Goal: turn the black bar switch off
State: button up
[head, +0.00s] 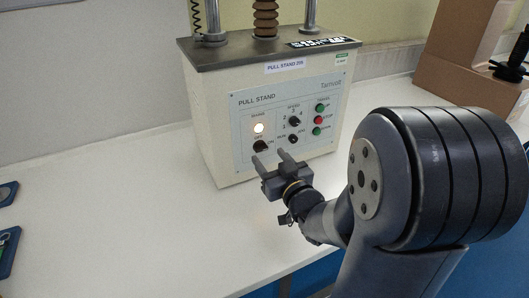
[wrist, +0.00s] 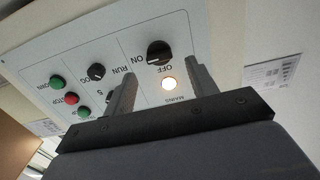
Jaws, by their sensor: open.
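The black bar switch (head: 261,146) is on the lower left of the pull stand's front panel, under a lit mains lamp (head: 258,128). In the wrist view the switch (wrist: 159,51) is a round black knob with a bar grip, near ON and OFF labels. Its bar appears to lie toward ON, and the lamp (wrist: 168,84) glows. My gripper (head: 270,157) is open and empty in front of the panel, close to the switch. In the wrist view its fingers (wrist: 160,62) stand on either side of the switch, with no contact visible.
Another black knob (wrist: 96,72) and green and red buttons (wrist: 71,99) sit beside the switch on the panel. The pull stand (head: 215,115) stands on a white bench (head: 130,215). A brown box-like unit (head: 460,50) is at the back right. The bench left of the stand is mostly clear.

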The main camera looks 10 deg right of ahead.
aim_at(263, 149)
jog(key=shift+w+a, duration=0.2)
jog(key=shift+w, duration=0.65)
jog(key=shift+w+a, duration=0.2)
jog(key=shift+w, duration=0.65)
jog(key=c, duration=1)
